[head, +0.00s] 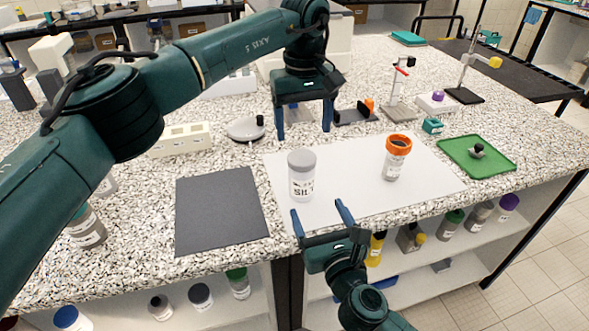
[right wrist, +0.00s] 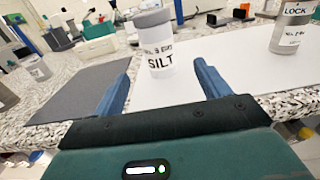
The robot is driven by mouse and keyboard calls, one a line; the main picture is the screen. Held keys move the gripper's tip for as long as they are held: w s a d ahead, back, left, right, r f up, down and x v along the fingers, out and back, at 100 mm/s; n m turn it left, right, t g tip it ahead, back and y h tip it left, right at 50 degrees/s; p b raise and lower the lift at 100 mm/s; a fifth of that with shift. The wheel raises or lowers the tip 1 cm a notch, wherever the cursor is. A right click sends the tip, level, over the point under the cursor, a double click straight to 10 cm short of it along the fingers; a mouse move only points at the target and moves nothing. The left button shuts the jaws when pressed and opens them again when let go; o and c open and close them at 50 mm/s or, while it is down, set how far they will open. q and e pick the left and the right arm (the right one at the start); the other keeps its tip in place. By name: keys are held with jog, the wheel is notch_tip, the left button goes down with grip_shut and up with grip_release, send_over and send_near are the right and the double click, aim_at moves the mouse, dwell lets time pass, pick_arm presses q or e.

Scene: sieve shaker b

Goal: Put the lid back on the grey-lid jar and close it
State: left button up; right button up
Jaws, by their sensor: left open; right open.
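The grey-lid jar (head: 301,186) stands upright on the white mat; its label reads SILT in the right wrist view (right wrist: 158,57). Its grey lid (head: 301,158) sits on the jar's top and looks level; it also shows in the right wrist view (right wrist: 152,17). I cannot tell whether it is screwed tight. My left gripper (head: 304,122) is open and empty, pointing down above and behind the jar. My right gripper (head: 318,211) is open and empty in front of the jar, its fingers (right wrist: 163,72) pointing toward it without touching.
A jar with an orange top (head: 392,168) stands to the right on the white mat (head: 345,190). A dark mat (head: 220,210) lies to the left. A green tray (head: 490,165) holds a small black-knobbed item. A scale-like dish (head: 245,130) and stands are behind. Bottles fill the shelf below.

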aim_at(299, 173)
pick_arm(q)
jog(key=shift+w+a+r, duration=0.1)
jog(key=shift+w+r, duration=0.05)
jog(key=shift+r, duration=0.05)
pick_arm(e)
jog(key=shift+a, duration=0.1)
jog(key=shift+s, duration=0.1)
jog(key=x, duration=1.3)
